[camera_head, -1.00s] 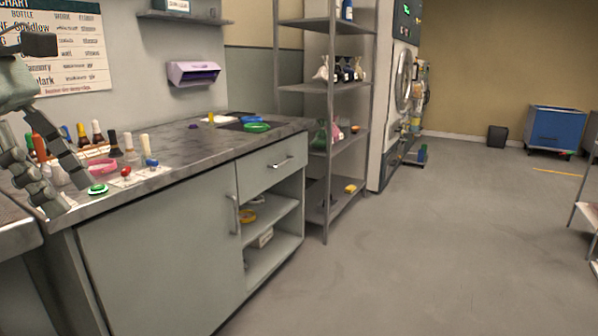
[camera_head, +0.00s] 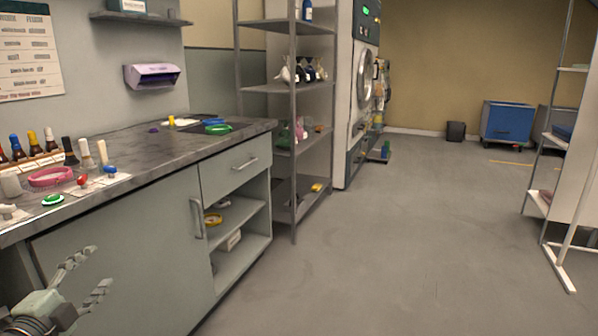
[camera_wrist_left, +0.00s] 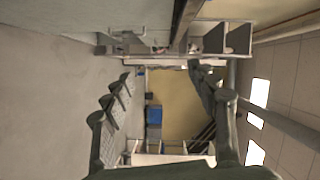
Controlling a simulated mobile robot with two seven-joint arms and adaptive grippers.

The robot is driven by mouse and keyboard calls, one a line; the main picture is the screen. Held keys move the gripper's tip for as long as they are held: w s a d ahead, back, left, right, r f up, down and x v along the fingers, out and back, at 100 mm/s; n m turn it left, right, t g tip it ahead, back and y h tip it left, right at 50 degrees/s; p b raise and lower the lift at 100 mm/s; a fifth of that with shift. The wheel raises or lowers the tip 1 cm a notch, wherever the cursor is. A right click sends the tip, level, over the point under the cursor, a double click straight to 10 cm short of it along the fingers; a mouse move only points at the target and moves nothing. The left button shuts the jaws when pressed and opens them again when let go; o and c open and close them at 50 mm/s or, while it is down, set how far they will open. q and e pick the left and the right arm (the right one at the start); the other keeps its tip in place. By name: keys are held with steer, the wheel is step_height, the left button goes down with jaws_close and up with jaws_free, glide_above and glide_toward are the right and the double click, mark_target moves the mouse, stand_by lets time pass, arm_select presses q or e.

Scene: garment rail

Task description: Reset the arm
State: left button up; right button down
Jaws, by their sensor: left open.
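My left gripper (camera_head: 92,272) is at the lower left of the head view, in front of the grey cabinet door and below the countertop edge. Its two fingers are spread with nothing between them. In the left wrist view the open fingers (camera_wrist_left: 160,88) frame a distant yellow wall and a blue cart, with no object held. My right gripper is in neither view.
The counter (camera_head: 150,152) holds several bottles, a pink ring (camera_head: 50,177) and a green-topped item (camera_head: 53,200). A metal shelf (camera_head: 292,150) stands beyond it. A white rack (camera_head: 560,200) is at the right. Open floor lies between them.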

arm_select(q)
steer(key=s+f+n+g+y, duration=0.2)
steer(key=s+f+n, duration=0.1)
steer(key=f, duration=0.4)
steer(key=s+f+n+g+y, duration=0.2)
steer(key=f+n, duration=0.1)
steer(key=f, duration=0.3)
steer(key=s+d+f+n+g, duration=0.3)
steer(key=s+d+f, duration=0.1)
steer(key=s+f, duration=0.3)
steer(key=s+d+f+n+g+h, duration=0.1)
steer(key=s+d+f+n+g, duration=0.2)
steer(key=s+f, duration=0.5)
step_height(320, 180, down, 2)
steer(key=shift+d+f+n+g, duration=0.1)
steer(key=shift+d+n+g, duration=0.3)
steer(key=shift+d+g, duration=0.35)
steer(key=s+d+f+g, duration=0.1)
steer(key=s+d, duration=0.1)
steer(key=s+d+f+n+g, duration=0.1)
steer(key=s, duration=0.1)
steer(key=s+d+f+g+h, duration=0.1)
steer(key=s+d, duration=0.1)
steer(key=s, duration=0.1)
steer(key=shift+d+f, duration=0.3)
steer(key=shift+c, duration=0.3)
